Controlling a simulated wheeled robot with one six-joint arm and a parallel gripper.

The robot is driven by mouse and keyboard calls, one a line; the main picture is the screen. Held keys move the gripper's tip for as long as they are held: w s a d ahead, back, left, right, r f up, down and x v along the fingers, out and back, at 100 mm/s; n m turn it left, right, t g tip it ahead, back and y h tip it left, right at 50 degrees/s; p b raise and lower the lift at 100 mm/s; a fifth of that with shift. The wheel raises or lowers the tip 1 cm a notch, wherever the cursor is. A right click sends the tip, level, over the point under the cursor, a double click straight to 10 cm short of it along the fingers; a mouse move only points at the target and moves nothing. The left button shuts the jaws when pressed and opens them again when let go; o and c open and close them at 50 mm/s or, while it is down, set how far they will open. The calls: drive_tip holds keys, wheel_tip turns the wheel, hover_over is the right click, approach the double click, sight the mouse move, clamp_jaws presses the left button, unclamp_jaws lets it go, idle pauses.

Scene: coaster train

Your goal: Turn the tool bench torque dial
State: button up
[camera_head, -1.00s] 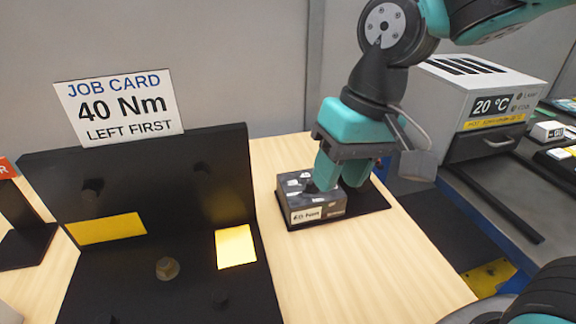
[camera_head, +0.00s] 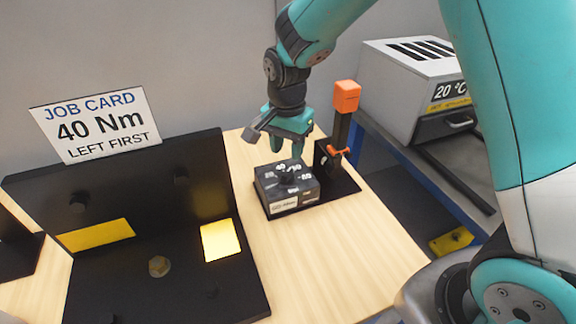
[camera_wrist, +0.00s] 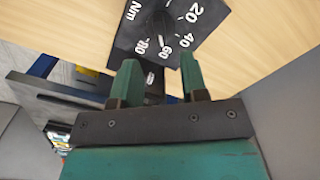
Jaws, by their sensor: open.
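The torque dial box (camera_head: 290,201) is a small dark block with a dark round knob and white numbers on top, on a black mat on the wooden bench. In the wrist view the knob (camera_wrist: 163,27) sits amid the marks 20, 40, 60, 80 and Nm; its exact setting is hard to read. The job card (camera_head: 98,124) reads 40 Nm, left first. My gripper (camera_head: 287,150) is open and empty, above and behind the knob, apart from it. In the wrist view its two teal fingers (camera_wrist: 160,63) are spread, with the knob beyond the tips.
An orange-topped tool (camera_head: 346,97) stands upright on the same mat, just right of the dial. A black fixture (camera_head: 110,265) with yellow patches and a bolt fills the left. A grey box oven (camera_head: 415,95) is at right. Bare wood lies in front of the dial.

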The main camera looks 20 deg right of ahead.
sight(287, 172)
wheel_tip(287, 172, down, 7)
drive_tip(key=shift+r+p, duration=0.1)
drive_tip(key=shift+p, duration=0.25)
clamp_jaws()
